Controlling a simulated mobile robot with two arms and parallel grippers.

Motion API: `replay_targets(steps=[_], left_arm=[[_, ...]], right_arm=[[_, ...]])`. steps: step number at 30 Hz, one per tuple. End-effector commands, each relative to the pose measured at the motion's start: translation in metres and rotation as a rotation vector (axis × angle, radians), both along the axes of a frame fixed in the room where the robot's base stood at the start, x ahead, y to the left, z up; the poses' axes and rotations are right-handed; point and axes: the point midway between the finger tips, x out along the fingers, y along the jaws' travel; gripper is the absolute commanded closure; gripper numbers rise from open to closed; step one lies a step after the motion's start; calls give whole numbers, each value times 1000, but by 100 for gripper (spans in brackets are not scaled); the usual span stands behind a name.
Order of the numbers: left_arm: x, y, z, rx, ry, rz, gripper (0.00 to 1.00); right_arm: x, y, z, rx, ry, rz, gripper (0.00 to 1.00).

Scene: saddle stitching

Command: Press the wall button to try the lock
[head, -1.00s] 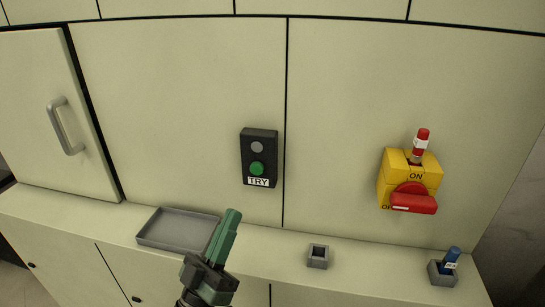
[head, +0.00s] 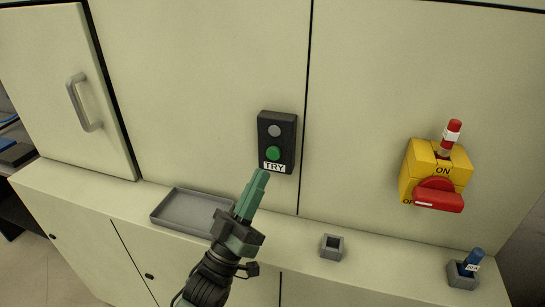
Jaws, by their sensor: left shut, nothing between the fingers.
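A black button box (head: 277,142) with a white TRY label is fixed to the pale wall panel. Its round green button (head: 273,153) sits below a grey round lamp (head: 274,131). My left gripper (head: 261,174), with green fingers, is shut and empty. Its tips point up and appear just below the TRY label in the head view; I cannot tell the gap to the wall. To the right is a yellow switch box (head: 437,170) with a red handle (head: 438,197) near the OFF marking. My right gripper is not in view.
A grey tray (head: 159,214) lies on the ledge (head: 385,258) at left. A small empty grey holder (head: 331,254) stands mid-ledge. Another holder (head: 461,281) at right carries a blue tagged piece (head: 474,259). A cabinet door handle (head: 84,103) projects at left.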

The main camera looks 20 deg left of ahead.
Motion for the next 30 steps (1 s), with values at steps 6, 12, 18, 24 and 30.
replay_targets(steps=[6, 12, 18, 24, 30], left_arm=[[28, -1, -1, 0, -1, 0, 100], [41, -1, 0, -1, -1, 0, 100], [43, -1, 0, -1, 0, -1, 100], [43, -1, 0, -1, 0, -1, 100], [43, -2, 0, -1, 0, -1, 100]], right_arm=[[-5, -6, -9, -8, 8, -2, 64], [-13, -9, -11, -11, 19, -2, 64], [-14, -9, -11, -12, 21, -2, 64], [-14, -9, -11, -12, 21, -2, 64], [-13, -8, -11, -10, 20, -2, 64]])
